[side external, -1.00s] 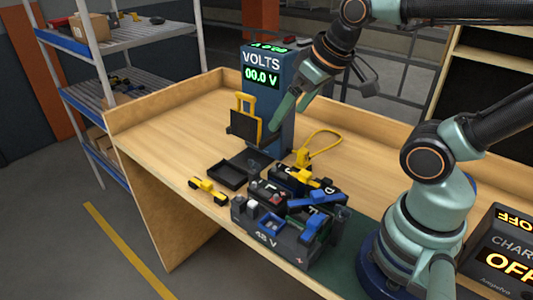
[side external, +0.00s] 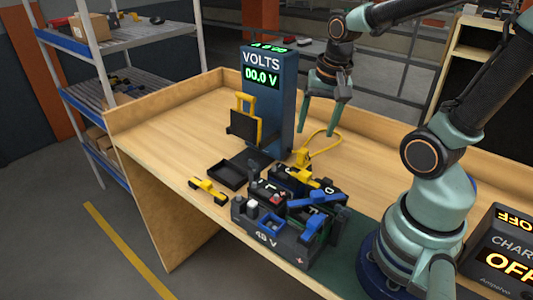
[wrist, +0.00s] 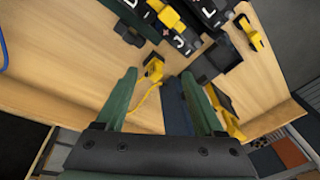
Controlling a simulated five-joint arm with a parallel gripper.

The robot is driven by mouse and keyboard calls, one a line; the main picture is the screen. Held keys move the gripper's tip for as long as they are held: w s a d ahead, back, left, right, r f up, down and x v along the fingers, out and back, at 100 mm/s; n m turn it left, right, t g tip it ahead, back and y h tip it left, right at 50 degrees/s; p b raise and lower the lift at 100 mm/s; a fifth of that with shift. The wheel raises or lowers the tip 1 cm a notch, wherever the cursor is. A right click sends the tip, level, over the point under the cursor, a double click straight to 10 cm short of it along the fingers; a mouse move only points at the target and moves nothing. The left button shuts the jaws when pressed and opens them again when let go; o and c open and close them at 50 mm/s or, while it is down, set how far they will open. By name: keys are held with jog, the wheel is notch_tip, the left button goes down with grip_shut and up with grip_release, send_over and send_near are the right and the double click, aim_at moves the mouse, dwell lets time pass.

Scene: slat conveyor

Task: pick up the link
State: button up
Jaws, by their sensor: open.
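A short yellow piece with dark ends, which looks like the link (side external: 208,190), lies on the bench left of the battery box. It also shows at the upper right of the wrist view (wrist: 251,33). My gripper (side external: 318,130) is open and empty, pointing down over the back of the bench, right of the voltmeter post. It is well apart from the link. In the wrist view its two green fingers (wrist: 159,73) are spread, with a yellow plug and cable seen between them.
The battery box (side external: 262,236) with blue and yellow parts stands at the front. The blue voltmeter post (side external: 284,100) reads 00.0 V, beside a black tray (side external: 228,176) and a yellow-framed holder (side external: 243,124). A yellow cable (side external: 325,146) loops behind the box. The bench's left back is clear.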

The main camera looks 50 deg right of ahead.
aim_at(327, 180)
jog(key=shift+s+d+f+m+g+y, duration=0.1)
jog(key=shift+s+d+f+m+g, duration=0.4)
jog(key=shift+f+m, duration=1.5)
jog(key=shift+s+d+f+m+g+y, duration=0.2)
jog(key=shift+s+d+f+m, duration=0.5)
jog(key=shift+f, duration=2.75)
jog(key=shift+s+d+f+m+g, duration=0.35)
jog(key=shift+d+f+m, duration=0.6)
jog(key=shift+f, duration=1.8)
grip_shut()
